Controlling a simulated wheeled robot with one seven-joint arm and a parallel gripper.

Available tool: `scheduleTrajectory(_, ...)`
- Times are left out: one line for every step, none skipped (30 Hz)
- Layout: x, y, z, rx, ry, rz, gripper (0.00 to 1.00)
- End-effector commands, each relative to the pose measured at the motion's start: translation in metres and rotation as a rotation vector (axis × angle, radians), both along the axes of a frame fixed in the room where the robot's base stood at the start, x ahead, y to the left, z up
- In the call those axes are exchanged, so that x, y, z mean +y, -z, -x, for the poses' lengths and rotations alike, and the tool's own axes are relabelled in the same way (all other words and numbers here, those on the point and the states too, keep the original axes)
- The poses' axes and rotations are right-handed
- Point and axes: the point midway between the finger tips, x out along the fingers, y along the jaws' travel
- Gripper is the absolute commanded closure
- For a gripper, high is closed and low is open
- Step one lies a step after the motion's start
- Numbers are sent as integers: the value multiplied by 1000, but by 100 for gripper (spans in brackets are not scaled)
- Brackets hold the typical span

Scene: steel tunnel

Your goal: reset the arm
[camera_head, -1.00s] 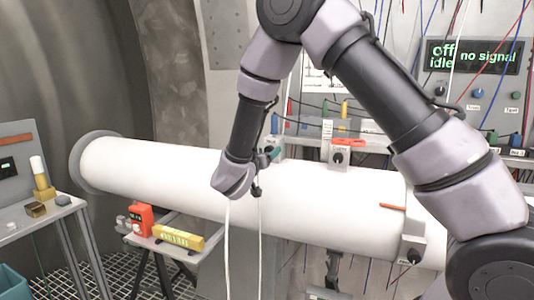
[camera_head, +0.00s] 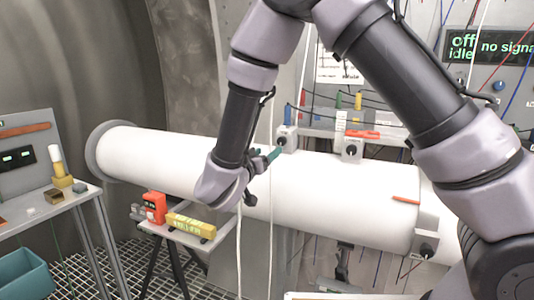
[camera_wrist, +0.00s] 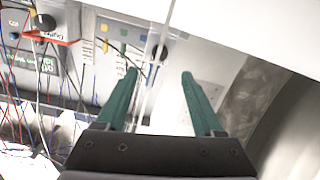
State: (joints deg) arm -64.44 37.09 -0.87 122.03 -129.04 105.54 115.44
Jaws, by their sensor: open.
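My arm reaches across the head view from the right, bent at the elbow, with its wrist in front of the white pipe (camera_head: 330,195).
A red box (camera_head: 154,207) and yellow box (camera_head: 191,226) rest on a small stand. A side table (camera_head: 40,220) and teal bin (camera_head: 22,273) are at left. White cables (camera_head: 271,235) hang before the pipe.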

Motion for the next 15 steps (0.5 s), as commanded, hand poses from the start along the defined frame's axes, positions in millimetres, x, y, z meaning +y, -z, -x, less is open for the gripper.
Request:
scheduleTrajectory(-2, -1, -1, 2, 5, 0, 31)
scheduleTrajectory(-5, -2, -2, 7, 13, 3, 31)
scheduleTrajectory(-11, -5, -3, 17, 33, 8, 31)
scheduleTrajectory(-19, -8, -5, 30, 55, 12, 31)
scheduleTrajectory(-30, -13, -8, 50, 85, 19, 31)
scheduleTrajectory(-48, -20, -11, 84, 135, 29, 31)
scheduleTrajectory(-65, -25, -13, 119, 180, 37, 31)
scheduleTrajectory(-84, -31, -14, 159, 228, 45, 31)
scheduleTrajectory(-111, -40, -14, 226, 298, 52, 31)
scheduleTrajectory(-133, -45, -12, 284, 349, 53, 31)
scheduleTrajectory(-155, -50, -9, 346, 395, 52, 31)
scheduleTrajectory(-181, -56, -3, 429, 450, 41, 31)
scheduleTrajectory(-199, -59, 4, 492, 484, 31, 31)
scheduleTrajectory(-216, -61, 10, 556, 513, 15, 31)
scheduleTrajectory(-237, -65, 21, 638, 544, -12, 31)
